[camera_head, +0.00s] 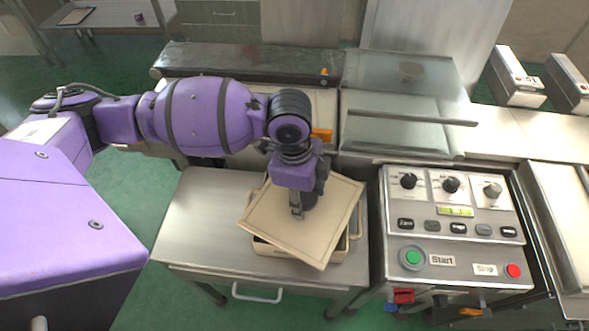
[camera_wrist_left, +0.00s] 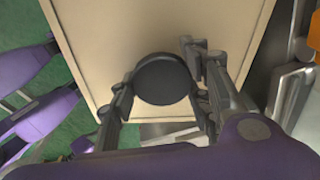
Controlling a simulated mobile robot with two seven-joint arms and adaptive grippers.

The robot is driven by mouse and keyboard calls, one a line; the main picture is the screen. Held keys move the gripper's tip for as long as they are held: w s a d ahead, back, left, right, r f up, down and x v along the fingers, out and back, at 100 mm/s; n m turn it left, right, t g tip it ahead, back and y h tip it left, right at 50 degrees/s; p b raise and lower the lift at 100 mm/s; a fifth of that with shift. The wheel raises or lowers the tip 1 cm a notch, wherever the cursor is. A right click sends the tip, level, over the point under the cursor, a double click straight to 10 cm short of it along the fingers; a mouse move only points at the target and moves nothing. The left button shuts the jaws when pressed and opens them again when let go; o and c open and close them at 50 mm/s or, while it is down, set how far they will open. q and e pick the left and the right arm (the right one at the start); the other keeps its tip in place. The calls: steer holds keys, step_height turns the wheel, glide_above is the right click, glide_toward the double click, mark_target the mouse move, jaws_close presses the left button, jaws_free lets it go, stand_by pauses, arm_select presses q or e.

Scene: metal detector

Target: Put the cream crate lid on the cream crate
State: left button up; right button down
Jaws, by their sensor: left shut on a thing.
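The cream crate lid (camera_head: 318,238) is a flat square panel with a raised border. It lies over the cream crate (camera_head: 268,249) on the steel table and is turned askew to it, with a corner sticking out toward the front. The lid hides most of the crate; parts of its front and right walls show. My left gripper (camera_head: 297,211) points down at the middle of the lid and is shut on its knob. In the left wrist view, the round black knob (camera_wrist_left: 163,79) sits between the fingers above the lid (camera_wrist_left: 110,35). My right gripper is not in view.
The steel table (camera_head: 190,225) has free room left of the crate. A control panel (camera_head: 452,232) with dials, Start and Stop buttons stands close on the right. A conveyor (camera_head: 240,62) with a clear cover (camera_head: 405,85) runs behind.

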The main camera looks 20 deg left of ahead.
arm_select(q)
steer(key=shift+w+r, duration=0.15)
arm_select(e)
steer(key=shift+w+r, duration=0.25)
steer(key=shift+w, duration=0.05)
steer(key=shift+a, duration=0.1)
arm_select(q)
steer(key=shift+f, duration=0.55)
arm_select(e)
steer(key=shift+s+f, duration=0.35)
arm_select(q)
steer(key=o, duration=1.5)
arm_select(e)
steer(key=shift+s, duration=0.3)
